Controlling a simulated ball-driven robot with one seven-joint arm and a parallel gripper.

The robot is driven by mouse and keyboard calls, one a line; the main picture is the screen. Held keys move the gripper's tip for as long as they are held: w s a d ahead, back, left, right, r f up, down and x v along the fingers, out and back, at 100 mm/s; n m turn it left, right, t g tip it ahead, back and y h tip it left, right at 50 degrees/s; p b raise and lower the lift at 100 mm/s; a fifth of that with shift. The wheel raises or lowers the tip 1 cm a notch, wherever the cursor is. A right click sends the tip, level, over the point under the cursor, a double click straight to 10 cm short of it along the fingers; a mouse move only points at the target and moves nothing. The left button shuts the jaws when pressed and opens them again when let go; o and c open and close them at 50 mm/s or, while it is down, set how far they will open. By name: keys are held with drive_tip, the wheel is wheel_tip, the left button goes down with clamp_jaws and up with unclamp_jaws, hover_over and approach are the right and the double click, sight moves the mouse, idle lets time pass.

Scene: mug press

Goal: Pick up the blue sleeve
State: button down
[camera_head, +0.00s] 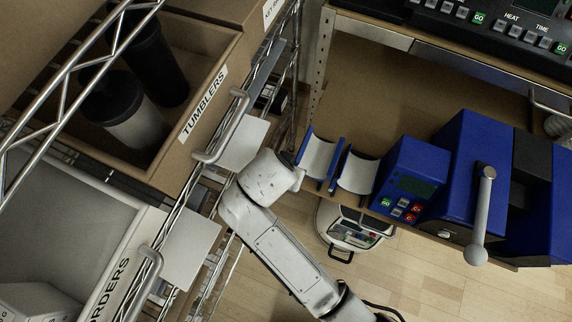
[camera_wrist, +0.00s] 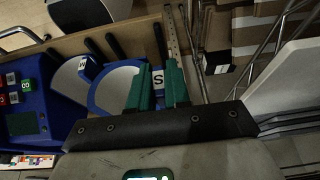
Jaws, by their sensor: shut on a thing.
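Two blue sleeves with pale curved linings sit side by side at the left of the blue mug press (camera_head: 465,165). My gripper (camera_head: 301,170) is at the left side of the nearer-left blue sleeve (camera_head: 320,158); its fingertips are mostly hidden in the head view. In the wrist view, my gripper's green fingers (camera_wrist: 158,88) are closed around a part bearing a white "S" label, next to that sleeve's blue rim (camera_wrist: 93,97). The other blue sleeve (camera_head: 357,172) stands just to the right, beside the press's button panel (camera_head: 405,190). I cannot tell whether the held sleeve is lifted.
A cardboard bin marked TUMBLERS (camera_head: 205,105) stands on a wire rack at the left, with a grey ORDERS bin (camera_head: 120,270) below. A control panel (camera_head: 500,25) is at the upper right. The brown tabletop (camera_head: 370,85) behind the sleeves is clear.

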drive_tip(key=s+d+r+b, duration=0.1)
drive_tip(key=s+r, duration=0.5)
drive_tip(key=s, duration=0.5)
drive_tip(key=shift+d+r, duration=0.2)
drive_tip(key=shift+r, duration=0.15)
drive_tip(key=c, duration=1.7)
unclamp_jaws()
clamp_jaws()
